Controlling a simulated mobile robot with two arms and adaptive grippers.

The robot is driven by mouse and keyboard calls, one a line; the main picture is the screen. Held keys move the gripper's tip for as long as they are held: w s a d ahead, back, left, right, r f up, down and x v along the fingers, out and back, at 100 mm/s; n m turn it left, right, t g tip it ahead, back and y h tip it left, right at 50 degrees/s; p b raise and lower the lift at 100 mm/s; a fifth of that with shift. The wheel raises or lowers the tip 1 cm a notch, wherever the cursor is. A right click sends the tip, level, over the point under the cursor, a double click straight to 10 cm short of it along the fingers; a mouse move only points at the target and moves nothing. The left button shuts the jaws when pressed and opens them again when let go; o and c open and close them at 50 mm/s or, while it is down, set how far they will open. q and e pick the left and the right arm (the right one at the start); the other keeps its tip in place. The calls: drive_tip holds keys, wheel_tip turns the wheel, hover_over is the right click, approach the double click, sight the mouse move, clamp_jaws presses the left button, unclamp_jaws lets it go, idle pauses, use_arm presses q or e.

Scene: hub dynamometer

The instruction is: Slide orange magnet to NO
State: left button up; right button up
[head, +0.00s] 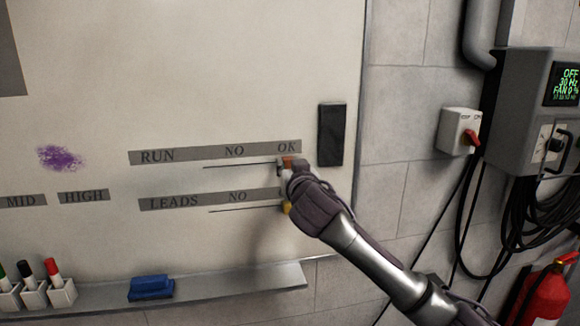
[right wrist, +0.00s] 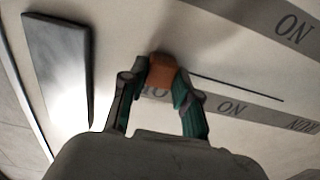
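The orange magnet (head: 287,161) is on the whiteboard at the right end of the RUN row's line, just below the word OK (head: 286,147). The word NO (head: 234,151) is left of it on the same grey strip. My right gripper (head: 285,170) is at the magnet and partly hides it. In the right wrist view the orange magnet (right wrist: 164,73) fills the gap between the fingertips of my right gripper (right wrist: 161,82), which look shut on it. My left gripper is not in view.
A yellow magnet (head: 287,208) sits just below, at the LEADS row (head: 173,202), partly hidden by my gripper. A dark block (head: 331,135) is on the board to the right. Markers and a blue eraser (head: 151,287) are along the bottom ledge.

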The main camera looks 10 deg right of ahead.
sight(233, 165)
clamp_jaws()
drive_tip(key=a+b, duration=0.3)
drive_tip(key=a, duration=1)
drive_tip(key=shift+b, duration=0.35)
drive_tip(key=shift+d, duration=0.15)
drive_tip(key=o, duration=0.9)
unclamp_jaws()
drive_tip(key=shift+a, duration=0.25)
drive_tip(key=shift+c, duration=0.2)
drive_tip(key=shift+s+d, duration=0.1)
drive_tip(key=s, duration=1.1)
drive_tip(key=shift+s, duration=0.4)
